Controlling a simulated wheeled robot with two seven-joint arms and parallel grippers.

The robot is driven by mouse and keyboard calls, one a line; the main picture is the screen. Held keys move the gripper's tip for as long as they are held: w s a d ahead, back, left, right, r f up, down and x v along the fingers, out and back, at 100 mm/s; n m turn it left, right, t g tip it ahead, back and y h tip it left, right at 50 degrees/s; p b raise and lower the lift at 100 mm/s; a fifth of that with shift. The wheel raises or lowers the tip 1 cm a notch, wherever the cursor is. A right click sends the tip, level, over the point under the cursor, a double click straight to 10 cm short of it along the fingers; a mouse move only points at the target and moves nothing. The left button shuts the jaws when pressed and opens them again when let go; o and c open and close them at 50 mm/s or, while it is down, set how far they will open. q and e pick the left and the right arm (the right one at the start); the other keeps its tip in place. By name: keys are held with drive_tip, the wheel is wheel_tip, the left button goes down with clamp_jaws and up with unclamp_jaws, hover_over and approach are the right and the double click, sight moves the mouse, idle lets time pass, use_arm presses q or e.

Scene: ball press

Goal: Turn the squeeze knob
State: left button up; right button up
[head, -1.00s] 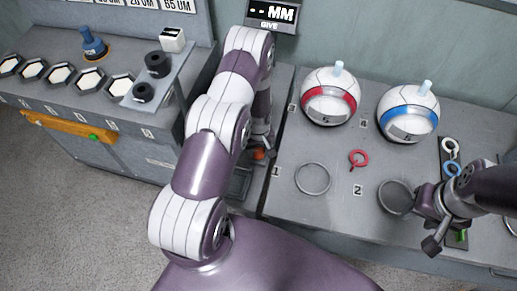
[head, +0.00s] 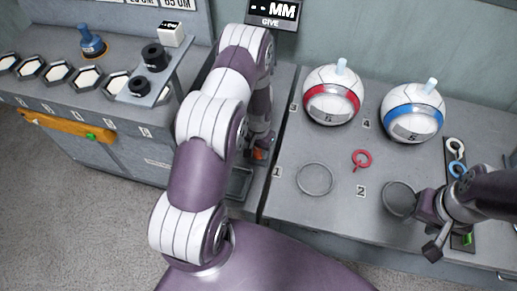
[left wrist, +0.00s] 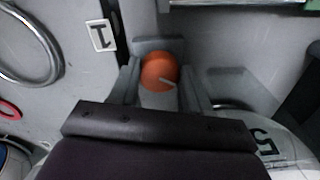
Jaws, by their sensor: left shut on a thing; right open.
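The squeeze knob appears as a round orange knob (left wrist: 158,71) with a pale line on its face in the left wrist view. In the head view only a small orange patch of it (head: 259,154) shows beside my left arm. My left gripper (left wrist: 160,86) has its grey fingers on both sides of the knob and is shut on it. My arm mostly covers this gripper in the head view. My right gripper (head: 424,206) is open at the right, beside a dark round dish (head: 399,199); its fingertips are hard to make out.
A red-banded ball (head: 332,96) and a blue-banded ball (head: 411,114) stand at the back of the right counter. A metal ring (head: 314,179) and a small red ring (head: 362,158) lie in front. The left bench holds hexagonal cups (head: 57,74) and a blue knob (head: 91,41).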

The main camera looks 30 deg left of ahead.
sight(258, 151)
use_arm(q)
drive_tip(key=shift+m, duration=0.6)
drive_tip(key=o, duration=1.1)
drive_tip(key=shift+c, duration=0.2)
drive_tip(key=shift+r, duration=0.1)
wheel_tip(258, 151, up, 13)
drive_tip(key=b, duration=0.1)
drive_tip(key=shift+f, duration=0.2)
